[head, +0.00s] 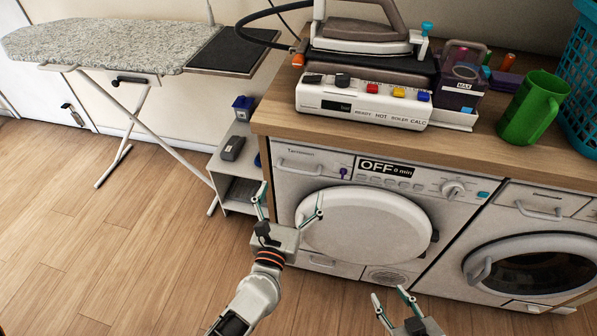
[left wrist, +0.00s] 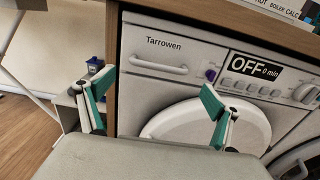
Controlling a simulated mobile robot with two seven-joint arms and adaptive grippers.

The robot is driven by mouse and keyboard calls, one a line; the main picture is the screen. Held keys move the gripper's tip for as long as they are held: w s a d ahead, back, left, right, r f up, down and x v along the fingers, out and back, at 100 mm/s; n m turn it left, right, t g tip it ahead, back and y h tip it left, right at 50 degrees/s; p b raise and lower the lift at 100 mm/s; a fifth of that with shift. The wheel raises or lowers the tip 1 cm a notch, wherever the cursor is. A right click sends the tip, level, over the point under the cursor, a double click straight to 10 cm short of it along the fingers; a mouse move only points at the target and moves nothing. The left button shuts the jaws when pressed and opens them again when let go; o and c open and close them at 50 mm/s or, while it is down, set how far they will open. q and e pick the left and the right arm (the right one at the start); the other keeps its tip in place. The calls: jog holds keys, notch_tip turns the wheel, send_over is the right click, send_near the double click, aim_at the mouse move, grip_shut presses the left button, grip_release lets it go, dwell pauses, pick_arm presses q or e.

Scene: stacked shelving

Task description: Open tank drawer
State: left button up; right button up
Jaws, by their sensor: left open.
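The tank drawer (head: 318,157) is the white panel at the upper left of the left-hand machine, marked "Tarrowen". It looks shut, flush with the front. Its bar handle (head: 298,167) also shows in the left wrist view, where the handle (left wrist: 158,66) lies ahead, between and beyond the fingers. My left gripper (head: 291,199) is open and empty, below the handle in the head view, in front of the machine. In the left wrist view its fingers (left wrist: 150,98) are spread wide, apart from the handle. My right gripper (head: 389,296) is open and empty at the bottom of the head view.
The machine's round door (head: 366,225) is closed and its display (head: 386,168) reads OFF. A washer (head: 530,265) stands to the right. An iron station (head: 365,100) and green mug (head: 532,108) sit on the wooden counter (head: 490,145). An ironing board (head: 110,45) stands left. Floor at left is clear.

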aim_at(298, 170)
pick_arm(q)
jog(key=w, duration=0.5)
jog(key=w+d, duration=0.1)
jog(key=w, duration=0.1)
jog(key=shift+w, duration=0.2)
jog(key=c, duration=1.3)
jog(key=shift+s, duration=0.1)
